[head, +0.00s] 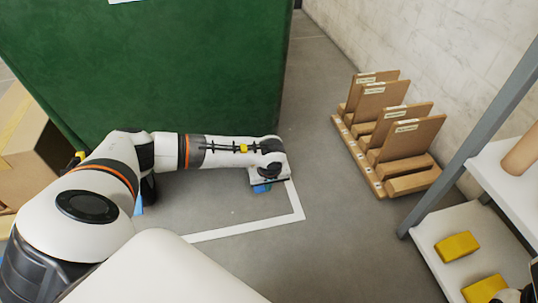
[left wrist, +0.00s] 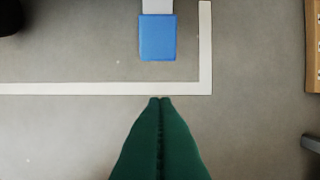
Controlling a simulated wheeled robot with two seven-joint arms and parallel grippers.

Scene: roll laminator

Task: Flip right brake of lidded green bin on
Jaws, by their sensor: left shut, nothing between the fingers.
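The green bin (head: 170,70) stands at the top left of the head view; its lid is out of frame. The right brake is a blue pedal (left wrist: 158,37) on a pale lever, at the top centre of the left wrist view. In the head view a bit of this blue pedal (head: 262,188) shows below my left wrist. My left gripper (left wrist: 161,99) has green fingers pressed together, empty, pointing at the pedal with a gap between them. In the head view my wrist hides the fingers. My right gripper is not clearly visible.
A white floor line (head: 245,226) forms a corner around the pedal. Another blue piece (head: 138,205) shows left of it, partly hidden by my arm. A wooden rack (head: 365,160) stands by the wall, a shelf (head: 490,235) at right, a cardboard box (head: 25,150) at left. The middle floor is clear.

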